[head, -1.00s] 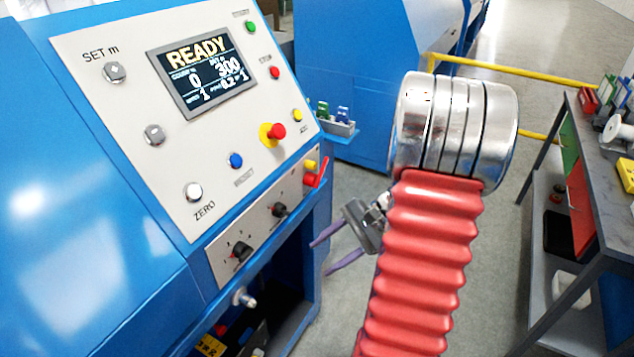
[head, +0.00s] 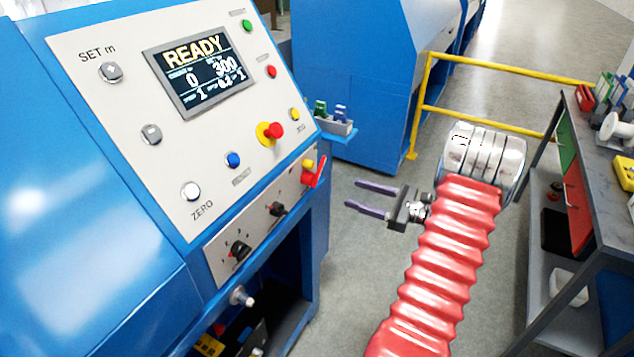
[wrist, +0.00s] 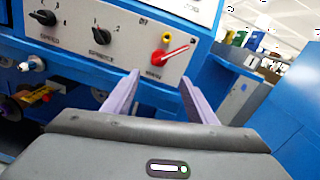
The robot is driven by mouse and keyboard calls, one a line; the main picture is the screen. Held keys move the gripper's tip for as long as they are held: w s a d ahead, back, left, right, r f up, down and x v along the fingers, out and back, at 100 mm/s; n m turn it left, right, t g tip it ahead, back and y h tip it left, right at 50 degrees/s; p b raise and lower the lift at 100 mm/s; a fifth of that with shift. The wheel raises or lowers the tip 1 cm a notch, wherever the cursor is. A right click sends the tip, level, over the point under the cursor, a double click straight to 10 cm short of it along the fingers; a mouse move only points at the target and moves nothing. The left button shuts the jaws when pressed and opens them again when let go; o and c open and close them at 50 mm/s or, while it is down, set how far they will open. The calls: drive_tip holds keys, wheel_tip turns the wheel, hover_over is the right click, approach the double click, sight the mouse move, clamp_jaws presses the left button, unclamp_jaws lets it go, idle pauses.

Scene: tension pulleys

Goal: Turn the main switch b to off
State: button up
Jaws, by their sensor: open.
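The main switch (head: 316,173) is a red lever at the right end of the machine's lower panel. In the wrist view the red lever (wrist: 172,53) slants up to the right, with a yellow part above it; the small label below is hard to read. My gripper (head: 352,193) is open and empty, right of the panel and apart from the switch in the head view. In the wrist view its two purple fingers (wrist: 159,78) point toward the panel, their tips below the red lever. Nothing hides the lever.
The control panel (head: 110,120) has a READY display (head: 200,68), several buttons and a red emergency knob (head: 273,131). Two black rotary knobs (head: 240,250) sit left of the switch. A small tray (head: 338,127) juts out behind. A yellow rail and a workbench (head: 600,180) stand right.

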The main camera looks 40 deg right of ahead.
sight(315, 180)
drive_tip(key=x, duration=1.4)
drive_tip(key=shift+c, duration=0.4)
clamp_jaws()
drive_tip(key=shift+d, duration=0.1)
